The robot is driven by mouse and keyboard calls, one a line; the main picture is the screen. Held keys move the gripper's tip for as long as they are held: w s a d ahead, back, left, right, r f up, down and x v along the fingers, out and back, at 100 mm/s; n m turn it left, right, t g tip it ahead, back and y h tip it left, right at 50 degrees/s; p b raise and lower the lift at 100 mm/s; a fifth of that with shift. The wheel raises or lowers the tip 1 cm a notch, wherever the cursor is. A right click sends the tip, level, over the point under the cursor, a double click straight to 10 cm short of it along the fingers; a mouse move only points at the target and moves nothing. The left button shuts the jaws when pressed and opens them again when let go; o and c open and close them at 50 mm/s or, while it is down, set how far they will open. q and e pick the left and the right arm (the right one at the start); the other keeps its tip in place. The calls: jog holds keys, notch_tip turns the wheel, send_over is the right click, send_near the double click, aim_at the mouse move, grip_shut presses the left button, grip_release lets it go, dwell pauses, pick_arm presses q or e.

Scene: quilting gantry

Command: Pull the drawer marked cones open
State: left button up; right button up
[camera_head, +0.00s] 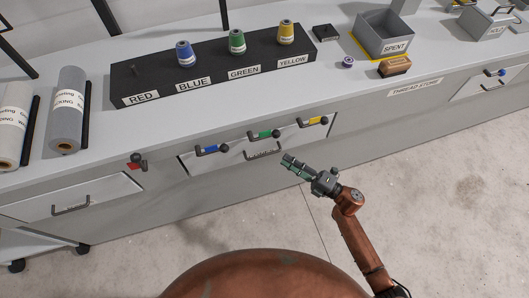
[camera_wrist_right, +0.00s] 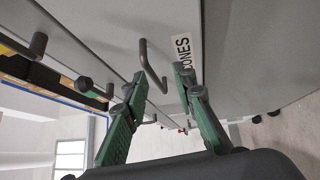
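The cones drawer (camera_head: 232,163) is a grey front panel in the bench and looks shut. Its dark bar handle (camera_head: 263,152) shows in the middle of the panel in the head view. In the right wrist view the CONES label (camera_wrist_right: 183,58) lies beside the handle (camera_wrist_right: 150,68). My right gripper (camera_head: 287,161) is just right of and below the handle in the head view. In the wrist view its green fingers (camera_wrist_right: 162,78) are spread, with the handle seen between the tips; the fingers are not closed on it. My left gripper is not in view.
Blue (camera_head: 210,149), green (camera_head: 264,134) and yellow (camera_head: 313,121) levers sit just above the handle. A red lever (camera_head: 137,162) is further left. Another handled drawer (camera_head: 100,192) is at the left. A spool rack (camera_head: 150,87) stands on the bench. The floor (camera_head: 440,180) in front is clear.

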aim_at(265, 154)
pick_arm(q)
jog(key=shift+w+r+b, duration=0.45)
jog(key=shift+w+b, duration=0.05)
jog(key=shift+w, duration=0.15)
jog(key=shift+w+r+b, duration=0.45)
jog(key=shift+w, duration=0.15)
pick_arm(e)
jog(key=shift+w+a+r+n+g+y, duration=0.25)
jog(key=shift+w+a+r+n+g, duration=0.15)
jog(key=shift+a, duration=1.15)
jog(key=shift+w+a+r+n+g+y, duration=0.25)
jog(key=shift+a+r+n, duration=0.2)
jog(key=shift+a, duration=1.05)
jog(key=shift+w+a+r+n+g+y, duration=0.25)
jog(key=shift+w+a+r+n, duration=0.15)
jog(key=shift+a, duration=1.15)
grip_shut()
jog(key=shift+f+h, duration=0.1)
jog(key=shift+h, duration=0.15)
